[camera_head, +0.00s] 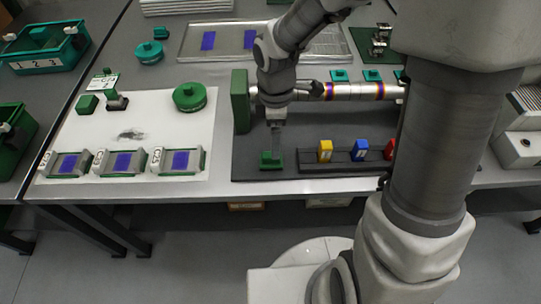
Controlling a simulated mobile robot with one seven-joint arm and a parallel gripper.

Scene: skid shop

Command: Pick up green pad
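The green pad (270,160) is a small block at the front left of the dark mat, left of a dark rack. My gripper (276,148) points straight down just over it, with its narrow fingers at or very near its top. I see the fingers nearly edge-on. I cannot tell whether they touch the pad or are closed on it. The pad appears low, at the mat's surface.
The dark rack (312,164) holds a yellow block (325,151), a blue block (360,150) and a red block (389,149). Behind my gripper lies a metal shaft (345,92) by a green upright block (241,101). A white sheet (165,124) with several grey units lies left.

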